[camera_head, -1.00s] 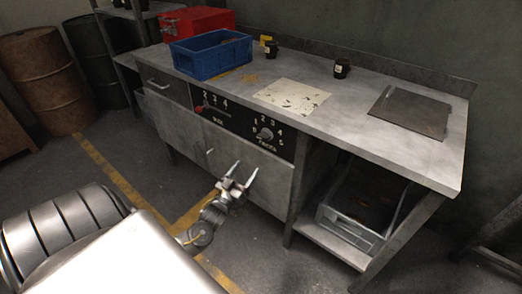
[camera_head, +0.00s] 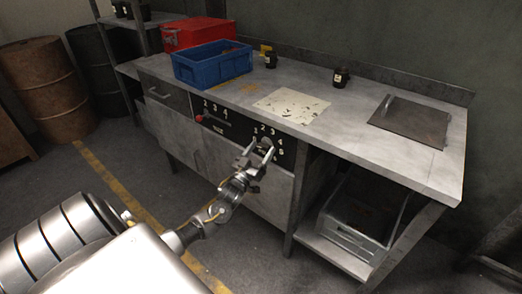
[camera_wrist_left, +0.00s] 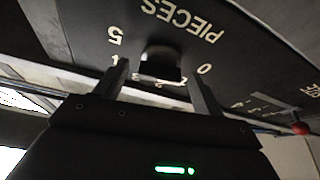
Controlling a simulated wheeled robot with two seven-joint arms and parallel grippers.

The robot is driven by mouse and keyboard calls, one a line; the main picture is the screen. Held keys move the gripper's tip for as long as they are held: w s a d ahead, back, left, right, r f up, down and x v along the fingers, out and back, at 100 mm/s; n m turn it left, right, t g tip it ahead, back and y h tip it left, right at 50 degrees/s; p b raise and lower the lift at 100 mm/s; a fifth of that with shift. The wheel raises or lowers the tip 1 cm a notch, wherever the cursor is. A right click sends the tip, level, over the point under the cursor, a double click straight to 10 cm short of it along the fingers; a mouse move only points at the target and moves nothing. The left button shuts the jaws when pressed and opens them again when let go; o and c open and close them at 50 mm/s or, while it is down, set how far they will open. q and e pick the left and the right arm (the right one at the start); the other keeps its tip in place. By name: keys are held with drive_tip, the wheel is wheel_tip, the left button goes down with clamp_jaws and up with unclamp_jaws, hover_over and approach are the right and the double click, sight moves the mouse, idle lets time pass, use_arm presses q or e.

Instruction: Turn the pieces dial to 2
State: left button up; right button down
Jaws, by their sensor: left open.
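The pieces dial (camera_wrist_left: 160,66) is a dark knob on the black control panel (camera_wrist_left: 95,30), with white numbers around it and the word PIECES beside it. In the wrist view it sits between the two fingers of my left gripper (camera_wrist_left: 160,82), which is open, with a gap on each side of the knob. In the head view my left gripper (camera_head: 259,148) is in front of the dial and hides most of it. Which number the dial points to cannot be told. My right gripper is not in view.
A red-knobbed control (camera_head: 199,118) is left of the dial on the same panel. A clear bin (camera_head: 350,240) is on the lower shelf.

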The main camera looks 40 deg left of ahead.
use_arm(q)
drive_tip(key=shift+w+r, duration=0.1)
drive_tip(key=shift+w, duration=0.15)
drive_tip(key=c, duration=1)
